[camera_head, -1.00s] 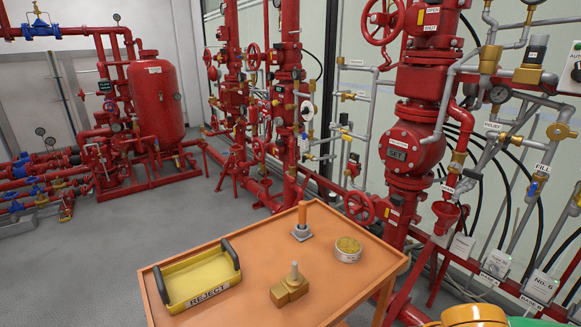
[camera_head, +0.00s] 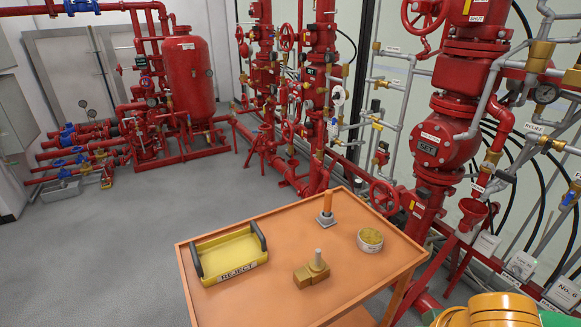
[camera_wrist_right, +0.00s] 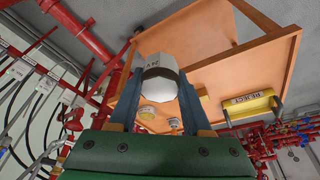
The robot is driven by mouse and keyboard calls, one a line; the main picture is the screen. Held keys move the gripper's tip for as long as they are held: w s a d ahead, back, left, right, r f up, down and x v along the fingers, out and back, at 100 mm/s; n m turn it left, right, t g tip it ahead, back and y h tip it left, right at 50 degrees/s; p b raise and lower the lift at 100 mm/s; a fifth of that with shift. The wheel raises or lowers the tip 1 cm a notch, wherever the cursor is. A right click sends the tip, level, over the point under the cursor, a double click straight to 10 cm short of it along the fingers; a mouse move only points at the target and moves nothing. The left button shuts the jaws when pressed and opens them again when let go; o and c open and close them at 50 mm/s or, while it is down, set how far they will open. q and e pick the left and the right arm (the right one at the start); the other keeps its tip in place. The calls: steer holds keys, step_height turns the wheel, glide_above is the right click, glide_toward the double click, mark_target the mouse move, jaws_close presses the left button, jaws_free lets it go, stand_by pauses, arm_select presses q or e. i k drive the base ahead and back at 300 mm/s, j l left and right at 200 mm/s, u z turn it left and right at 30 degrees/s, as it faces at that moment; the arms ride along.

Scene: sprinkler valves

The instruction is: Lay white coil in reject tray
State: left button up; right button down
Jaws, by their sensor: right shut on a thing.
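The white coil (camera_wrist_right: 158,72) is a white block with dark lettering, held between the two fingers of my right gripper (camera_wrist_right: 157,92) in the right wrist view. The reject tray (camera_head: 230,278) is yellow with black end handles and a REJECT label, and it looks empty in the head view. It sits on the left part of an orange cart top (camera_head: 290,232). The tray also shows to the right of the gripper in the right wrist view (camera_wrist_right: 250,106), apart from the coil. My left gripper is in neither view.
On the cart stand a brass valve body (camera_head: 312,271), an orange-handled piece on a grey base (camera_head: 326,212) and a round tin with a yellowish top (camera_head: 369,240). Red piping (camera_head: 435,150) rises close behind the cart's right side. The floor left of the cart is clear.

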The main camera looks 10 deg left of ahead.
mark_target(220, 260)
steer(key=j+u, duration=0.1)
steer(key=j, duration=0.45)
steer(key=i+j+u, duration=0.1)
steer(key=j, duration=0.45)
steer(key=i+j+u, duration=0.15)
steer(key=j, duration=0.4)
steer(key=i+j+u, duration=0.1)
steer(key=i, duration=0.35)
steer(key=j, duration=0.1)
